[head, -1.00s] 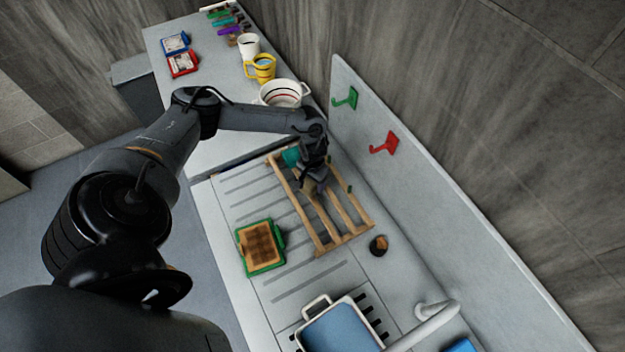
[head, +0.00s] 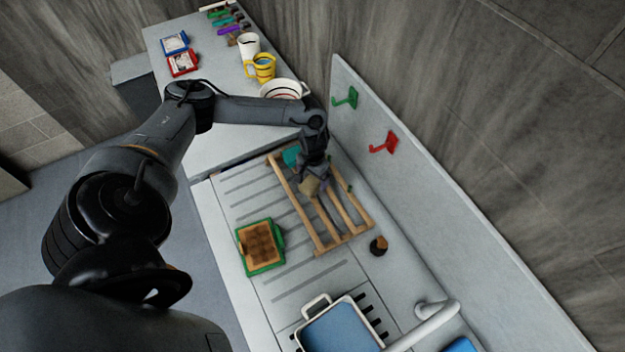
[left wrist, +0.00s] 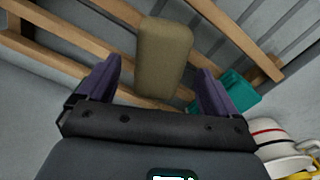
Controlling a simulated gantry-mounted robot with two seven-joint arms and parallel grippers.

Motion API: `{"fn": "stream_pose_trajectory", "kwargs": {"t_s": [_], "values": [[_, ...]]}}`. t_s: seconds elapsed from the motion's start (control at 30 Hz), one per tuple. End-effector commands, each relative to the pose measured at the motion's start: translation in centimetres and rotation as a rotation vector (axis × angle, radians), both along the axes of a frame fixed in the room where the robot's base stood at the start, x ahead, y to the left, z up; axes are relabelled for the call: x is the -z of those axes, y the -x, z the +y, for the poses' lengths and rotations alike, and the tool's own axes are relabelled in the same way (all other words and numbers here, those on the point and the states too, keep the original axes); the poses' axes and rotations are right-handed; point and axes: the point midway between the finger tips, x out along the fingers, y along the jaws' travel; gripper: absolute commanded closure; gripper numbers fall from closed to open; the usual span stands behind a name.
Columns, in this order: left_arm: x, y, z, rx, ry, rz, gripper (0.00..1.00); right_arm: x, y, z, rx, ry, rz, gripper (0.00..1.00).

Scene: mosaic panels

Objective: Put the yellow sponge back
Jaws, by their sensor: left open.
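The sponge, a dull yellow-tan block (head: 309,186), is at the wooden rack (head: 347,215) on the ribbed drainboard. The left wrist view shows the sponge (left wrist: 164,55) over the rack's wooden bars, ahead of and between my open fingers. My left gripper (head: 316,183) is just above the rack, close to the sponge. Its purple fingers (left wrist: 160,72) have visible gaps to the sponge on both sides in the wrist view. Whether the sponge rests on the bars or between them is hard to tell. My right gripper is not in view.
A teal item (head: 291,156) is at the rack's far end. A green-framed brown block (head: 261,246) lies left of the rack. A small dark round object (head: 379,246) sits right. Green (head: 346,98) and red (head: 384,144) hooks are on the back panel. A sink (head: 317,306) is in front.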

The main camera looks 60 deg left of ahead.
Motion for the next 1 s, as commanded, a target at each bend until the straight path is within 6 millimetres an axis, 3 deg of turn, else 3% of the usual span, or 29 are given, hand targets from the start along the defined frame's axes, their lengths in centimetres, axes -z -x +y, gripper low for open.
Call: {"fn": "stream_pose_trajectory", "kwargs": {"t_s": [0.4, 0.57, 0.67, 0.77, 0.87, 1.0], "values": [[-7.4, -0.1, 0.0, 0.001, 0.0, -0.002, 0.07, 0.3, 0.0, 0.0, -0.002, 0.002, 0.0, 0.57], [-8.7, -0.2, -0.3, 0.012, 0.002, -0.004, 0.07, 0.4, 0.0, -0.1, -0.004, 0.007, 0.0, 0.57], [-8.4, -0.7, -2.0, 0.074, 0.013, -0.029, 0.07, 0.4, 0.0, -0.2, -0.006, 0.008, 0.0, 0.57], [-6.9, -1.6, -5.9, 0.211, 0.036, -0.091, 0.07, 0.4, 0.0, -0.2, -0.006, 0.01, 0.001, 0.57], [-5.0, -2.7, -12.6, 0.408, 0.073, -0.208, 0.07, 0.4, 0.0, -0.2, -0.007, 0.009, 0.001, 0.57], [-4.6, -3.1, -24.6, 0.669, 0.109, -0.458, 0.07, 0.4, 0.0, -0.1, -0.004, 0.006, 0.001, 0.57]]}}
